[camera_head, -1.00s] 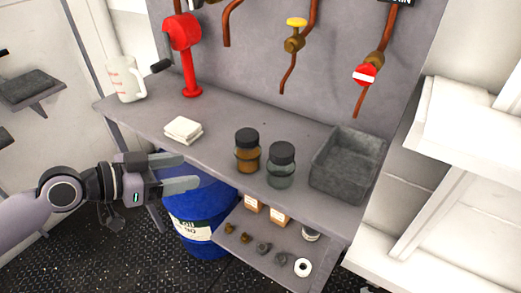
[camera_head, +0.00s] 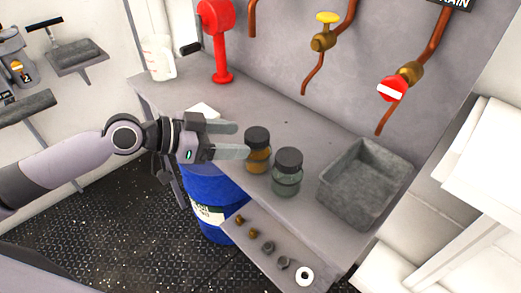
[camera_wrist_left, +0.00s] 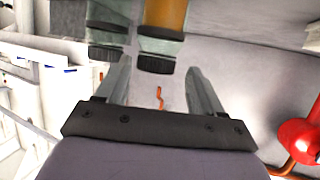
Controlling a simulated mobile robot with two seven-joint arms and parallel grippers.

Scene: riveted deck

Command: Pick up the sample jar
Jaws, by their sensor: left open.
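Two jars with black lids stand upright on the grey bench: one with amber contents (camera_head: 259,160) and one of clear greenish glass (camera_head: 286,184) to its right. I cannot tell which is the sample jar. My left gripper (camera_head: 241,140) is open and empty, its fingers pointing right with the tips just left of the amber jar. In the left wrist view both jars appear lids down: the amber jar (camera_wrist_left: 165,14) lies ahead between the finger lines, the clear jar (camera_wrist_left: 105,14) to its left. Contact is not visible. My right gripper is not in view.
A grey bin (camera_head: 364,190) stands right of the jars. A white folded cloth (camera_head: 204,110) is partly hidden behind my gripper. A red stand (camera_head: 218,45) and a measuring jug (camera_head: 158,58) are farther left. A blue drum (camera_head: 207,190) and a lower shelf (camera_head: 262,262) with small parts sit below.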

